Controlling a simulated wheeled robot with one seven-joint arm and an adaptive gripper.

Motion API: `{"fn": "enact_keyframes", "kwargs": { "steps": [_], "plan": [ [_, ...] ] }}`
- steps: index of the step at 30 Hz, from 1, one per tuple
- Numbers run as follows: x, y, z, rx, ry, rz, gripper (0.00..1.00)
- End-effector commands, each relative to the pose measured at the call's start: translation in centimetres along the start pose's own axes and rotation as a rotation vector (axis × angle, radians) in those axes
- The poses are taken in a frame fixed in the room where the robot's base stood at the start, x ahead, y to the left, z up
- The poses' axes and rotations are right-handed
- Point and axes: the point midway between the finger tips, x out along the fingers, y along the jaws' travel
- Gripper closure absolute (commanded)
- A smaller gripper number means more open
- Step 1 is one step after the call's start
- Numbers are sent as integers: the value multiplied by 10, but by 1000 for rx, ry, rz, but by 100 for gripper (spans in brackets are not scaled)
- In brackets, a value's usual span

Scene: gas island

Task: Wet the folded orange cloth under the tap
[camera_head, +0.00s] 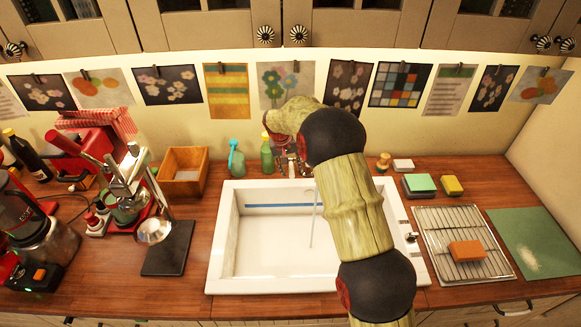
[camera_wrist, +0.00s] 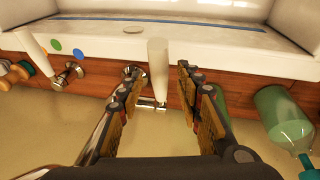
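The folded orange cloth (camera_head: 466,250) lies on the wire rack (camera_head: 440,225) right of the sink, away from my gripper. The white sink (camera_head: 270,265) is in the middle of the head view. My arm reaches over it to its back edge. My gripper (camera_wrist: 160,82) is open. In the wrist view, a white lever-like part (camera_wrist: 158,70) stands between its spread fingers, beside a chrome fitting (camera_wrist: 133,75). I cannot tell whether a finger touches it. A thin pale vertical line (camera_head: 312,225) shows over the basin; I cannot tell whether it is water or a spout.
A green bottle (camera_head: 267,155) and a teal-topped bottle (camera_head: 237,160) stand left of my gripper. A wooden box (camera_head: 183,172) and red appliances are farther left. Sponges (camera_head: 419,183) and a small brush (camera_head: 384,162) lie at the back right. A green mat (camera_head: 530,240) is far right.

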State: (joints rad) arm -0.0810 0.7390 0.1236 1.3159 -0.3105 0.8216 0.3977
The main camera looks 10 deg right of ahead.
Motion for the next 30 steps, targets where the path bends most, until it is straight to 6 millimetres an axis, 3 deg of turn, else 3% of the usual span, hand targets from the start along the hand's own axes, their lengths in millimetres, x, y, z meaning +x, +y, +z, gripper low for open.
{"fn": "enact_keyframes", "kwargs": {
  "steps": [7,11,24,30],
  "plan": [
    [-2,0,0,0,0,0,65],
    [-13,0,-1,0,2,0,65],
    [-96,0,0,0,1,0,65],
    [-115,0,0,0,-1,0,65]
  ]
}}
